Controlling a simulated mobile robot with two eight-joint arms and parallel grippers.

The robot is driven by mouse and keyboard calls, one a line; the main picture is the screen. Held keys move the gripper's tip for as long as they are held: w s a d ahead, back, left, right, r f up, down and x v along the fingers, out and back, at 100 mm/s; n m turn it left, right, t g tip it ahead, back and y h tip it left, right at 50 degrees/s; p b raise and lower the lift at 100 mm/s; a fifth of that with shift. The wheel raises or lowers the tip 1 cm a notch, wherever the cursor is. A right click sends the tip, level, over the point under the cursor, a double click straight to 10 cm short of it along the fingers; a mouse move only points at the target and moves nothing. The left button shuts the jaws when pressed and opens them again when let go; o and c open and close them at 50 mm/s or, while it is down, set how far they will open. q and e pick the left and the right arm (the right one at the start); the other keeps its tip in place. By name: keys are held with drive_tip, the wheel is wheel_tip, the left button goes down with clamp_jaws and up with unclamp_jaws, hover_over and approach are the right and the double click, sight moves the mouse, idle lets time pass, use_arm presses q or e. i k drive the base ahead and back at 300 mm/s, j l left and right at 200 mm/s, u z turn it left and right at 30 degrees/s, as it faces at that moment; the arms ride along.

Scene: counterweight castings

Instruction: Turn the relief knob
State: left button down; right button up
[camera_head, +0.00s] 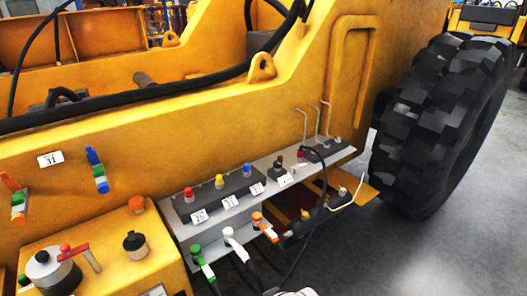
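No knob carries a readable relief label, so I cannot tell which one is the relief knob. A dark valve block on a grey shelf (222,218) has a red knob (188,193), a yellow knob (219,181) and a blue knob (247,169), with numbered white tags in front. Neither gripper is clearly visible. A pale piece at the bottom edge may be part of my arm.
Green, white and orange hose fittings with black hoses hang below the shelf. A large black tire (440,125) stands at right, with open grey floor (440,255) below.

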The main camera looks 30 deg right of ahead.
sight(278, 165)
drive_tip(key=i+l, duration=0.5)
drive_tip(key=i+l+u, duration=0.1)
drive_tip(key=i+l, duration=0.4)
drive_tip(key=l, duration=0.15)
drive_tip(key=i+l+u, duration=0.1)
drive_tip(key=i+l, duration=0.35)
drive_tip(key=l, duration=0.2)
